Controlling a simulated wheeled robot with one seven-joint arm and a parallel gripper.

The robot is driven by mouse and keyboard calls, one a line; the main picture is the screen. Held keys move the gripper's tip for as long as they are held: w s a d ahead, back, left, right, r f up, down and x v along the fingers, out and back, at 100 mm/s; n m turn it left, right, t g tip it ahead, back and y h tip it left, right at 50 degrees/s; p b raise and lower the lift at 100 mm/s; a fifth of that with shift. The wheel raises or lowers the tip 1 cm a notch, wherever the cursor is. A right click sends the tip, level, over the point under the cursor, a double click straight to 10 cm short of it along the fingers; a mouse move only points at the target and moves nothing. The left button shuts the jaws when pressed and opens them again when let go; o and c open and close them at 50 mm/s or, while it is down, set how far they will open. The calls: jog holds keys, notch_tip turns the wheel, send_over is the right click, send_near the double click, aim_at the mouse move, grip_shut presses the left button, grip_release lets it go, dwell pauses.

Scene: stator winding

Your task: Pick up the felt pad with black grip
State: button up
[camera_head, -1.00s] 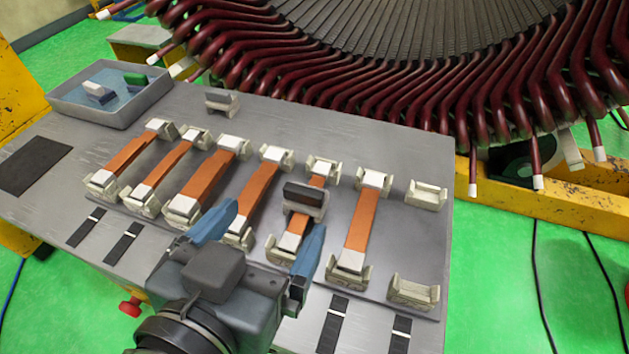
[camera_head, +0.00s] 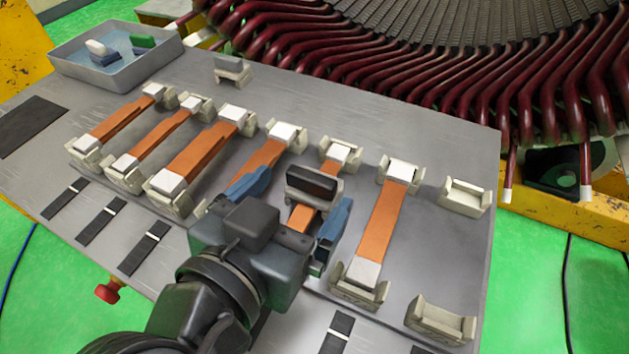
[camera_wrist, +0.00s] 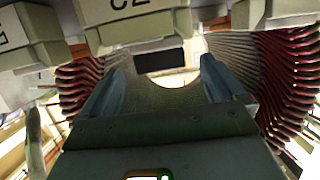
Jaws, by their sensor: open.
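The felt pad with black grip (camera_head: 313,182) has a dark block on top of a pale grey base. It sits on an orange bar in the middle of the table. My gripper (camera_head: 304,190) is open, its two blue fingers pointing at the pad from the front, one on each side. I cannot tell how far the fingertips reach past the pad or whether they touch it. In the wrist view a dark block (camera_wrist: 160,60), probably the black grip, shows ahead between the open fingers (camera_wrist: 161,66).
Several orange bars rest in pale end holders (camera_head: 380,225) beside the pad. A grey tray (camera_head: 75,75) at the back left holds pads with white and green grips. The large stator (camera_head: 400,70) rises beyond the table.

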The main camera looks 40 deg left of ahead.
aim_at(308, 185)
jog(key=shift+p+x, duration=0.35)
jog(key=shift+x, duration=2.25)
jog(key=shift+f, duration=0.15)
jog(key=c, duration=1.2)
jog(key=shift+r, duration=0.2)
